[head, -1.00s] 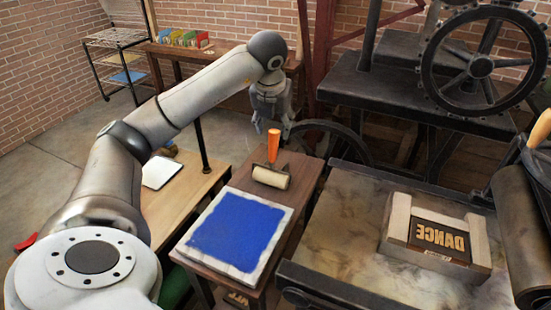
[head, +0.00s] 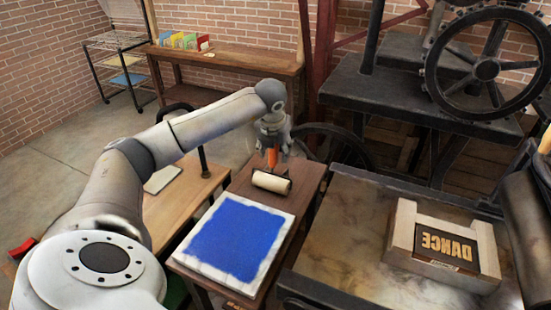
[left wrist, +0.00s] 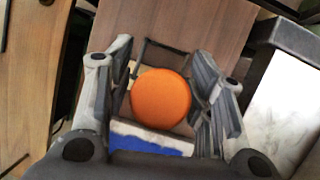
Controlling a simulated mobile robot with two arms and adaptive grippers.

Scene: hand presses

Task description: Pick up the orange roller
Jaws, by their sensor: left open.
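The orange roller has an upright orange handle (head: 272,157) and a pale cylinder (head: 271,182). It rests on the small brown table (head: 312,172), behind the blue ink slab (head: 238,237). My left gripper (head: 273,146) is directly above the handle, pointing down. In the left wrist view the round orange handle end (left wrist: 161,97) lies between the two open fingers (left wrist: 168,98), closer to the right one. The fingers are around the handle top and not closed on it. The lower part of the handle is hidden there. My right gripper is not in view.
A press bed (head: 340,245) stands to the right, with a framed DANCE block (head: 447,247) on it. A dark press with a large wheel (head: 487,68) is behind. A wooden table (head: 185,205) is at left. A shelf bench (head: 235,62) stands by the brick wall.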

